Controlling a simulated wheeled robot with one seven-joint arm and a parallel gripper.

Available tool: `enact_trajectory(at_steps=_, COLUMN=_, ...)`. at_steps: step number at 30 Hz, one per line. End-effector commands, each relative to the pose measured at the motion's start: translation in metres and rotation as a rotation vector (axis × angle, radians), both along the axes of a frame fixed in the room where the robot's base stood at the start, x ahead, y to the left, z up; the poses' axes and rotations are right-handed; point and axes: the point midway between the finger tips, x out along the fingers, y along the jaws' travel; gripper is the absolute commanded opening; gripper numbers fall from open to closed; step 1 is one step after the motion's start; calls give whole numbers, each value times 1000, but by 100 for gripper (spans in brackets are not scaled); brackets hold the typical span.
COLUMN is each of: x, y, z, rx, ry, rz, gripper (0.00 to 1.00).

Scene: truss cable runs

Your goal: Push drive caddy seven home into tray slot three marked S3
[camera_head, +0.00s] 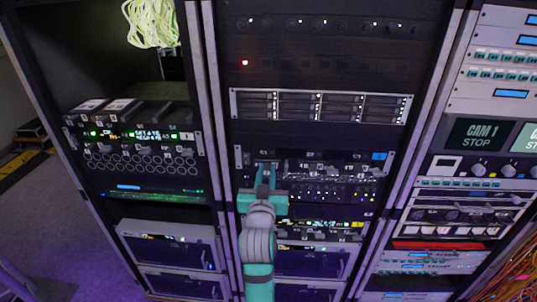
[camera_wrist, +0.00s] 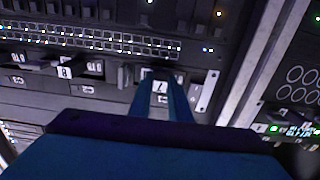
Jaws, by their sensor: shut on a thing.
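My teal gripper (camera_head: 267,170) reaches to the left part of a dark tray unit (camera_head: 243,157) in the middle rack. In the wrist view my gripper (camera_wrist: 161,78) is shut on drive caddy seven (camera_wrist: 160,87), whose pale label reads 7. The caddy's front lies between the two fingers at the tray's face; how deep it sits is hidden. I cannot read an S3 mark in either view.
A silver drive shelf (camera_head: 320,105) is above the tray. The left rack holds a connector panel (camera_head: 135,160). Cables hang at lower right (camera_head: 515,275).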

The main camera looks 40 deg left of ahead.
Motion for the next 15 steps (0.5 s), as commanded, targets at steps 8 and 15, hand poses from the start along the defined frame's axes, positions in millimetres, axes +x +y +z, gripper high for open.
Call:
enact_trajectory(at_steps=8, x=-6, y=-5, z=2, rx=2, ry=-3, rz=-1, gripper=0)
enact_trajectory(at_steps=15, x=-11, y=-8, z=2, rx=1, ry=-2, rz=-1, gripper=0)
